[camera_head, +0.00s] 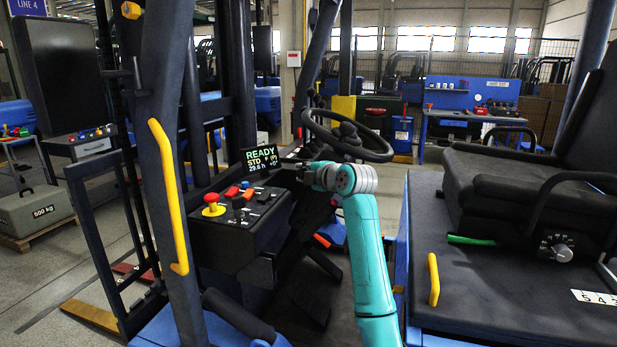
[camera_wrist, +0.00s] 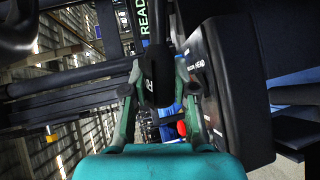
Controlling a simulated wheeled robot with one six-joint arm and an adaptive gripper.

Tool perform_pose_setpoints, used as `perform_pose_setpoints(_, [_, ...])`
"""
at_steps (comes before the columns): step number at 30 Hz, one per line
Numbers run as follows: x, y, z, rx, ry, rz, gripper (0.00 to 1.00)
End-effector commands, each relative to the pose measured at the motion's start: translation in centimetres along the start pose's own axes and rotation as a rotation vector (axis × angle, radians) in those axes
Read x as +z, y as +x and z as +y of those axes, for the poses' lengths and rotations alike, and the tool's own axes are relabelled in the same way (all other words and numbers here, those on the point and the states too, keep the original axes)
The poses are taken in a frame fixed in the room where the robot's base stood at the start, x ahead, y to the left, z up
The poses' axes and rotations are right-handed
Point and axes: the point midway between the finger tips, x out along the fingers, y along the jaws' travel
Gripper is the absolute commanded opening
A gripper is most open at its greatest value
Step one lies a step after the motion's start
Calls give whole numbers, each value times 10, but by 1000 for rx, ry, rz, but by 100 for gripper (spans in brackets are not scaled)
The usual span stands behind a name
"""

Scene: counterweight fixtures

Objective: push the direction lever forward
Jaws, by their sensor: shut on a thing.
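The direction lever (camera_wrist: 156,78) is a black grip with a small white marking, seen close up in the wrist view. My gripper (camera_wrist: 154,92) has one finger on each side of it and is shut on it. In the head view my gripper (camera_head: 299,170) is beside the steering column, just right of the display. The lever is hard to make out there behind my gripper. The display (camera_head: 262,159) reads READY and STD, with smaller characters I cannot read surely.
The steering wheel (camera_head: 347,134) is just above and behind my gripper. A black console (camera_head: 238,222) with a red mushroom button (camera_head: 213,204) and several small levers is to the left. A yellow grab handle (camera_head: 168,195) is on the near pillar. The seat (camera_head: 530,190) is to the right.

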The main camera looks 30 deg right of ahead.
Motion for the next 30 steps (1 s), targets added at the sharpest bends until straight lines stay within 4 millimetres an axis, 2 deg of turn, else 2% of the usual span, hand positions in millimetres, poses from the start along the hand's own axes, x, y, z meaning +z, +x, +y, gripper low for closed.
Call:
perform_pose_setpoints(9, [1, 1, 0, -1, 5, -8, 0])
perform_pose_setpoints(10, [0, 1, 1, -1, 5, -8, 29])
perform_pose_setpoints(13, [0, 1, 1, 0, 4, -7, 54])
perform_pose_setpoints(23, [0, -1, 1, 0, 4, -6, 54])
perform_pose_setpoints(26, [1, -7, 1, 1, 4, -7, 54])
perform_pose_setpoints(30, [0, -28, 1, 2, 4, -7, 54])
